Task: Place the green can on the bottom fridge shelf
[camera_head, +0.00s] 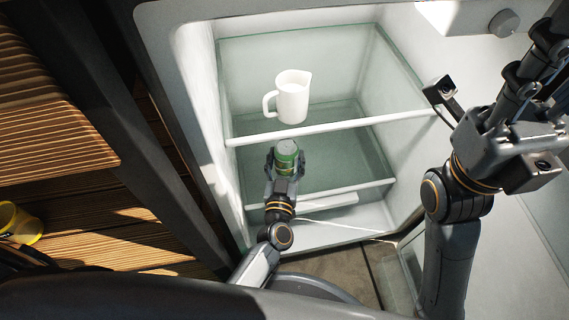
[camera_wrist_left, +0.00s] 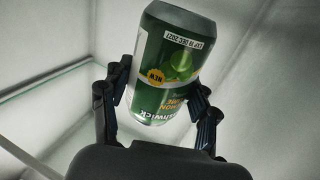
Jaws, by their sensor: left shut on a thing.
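The green can (camera_head: 287,152) is inside the fridge, between the fingers of my left gripper (camera_head: 285,165). In the left wrist view the can (camera_wrist_left: 168,65) looks tilted, with a finger on each side, and the gripper (camera_wrist_left: 157,105) is shut on it. The bottom fridge shelf (camera_head: 345,184) is a glass shelf with a white front edge, just below the can. I cannot tell whether the can touches that shelf. My right gripper (camera_head: 525,85) is at the upper right, in front of the fridge door; its fingers are not clear.
A white pitcher (camera_head: 292,97) stands on the upper glass shelf (camera_head: 345,125), above the can. The fridge walls (camera_head: 205,100) are close on both sides. The bottom shelf looks bare around the gripper. A yellow cup (camera_head: 20,224) is at the far left.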

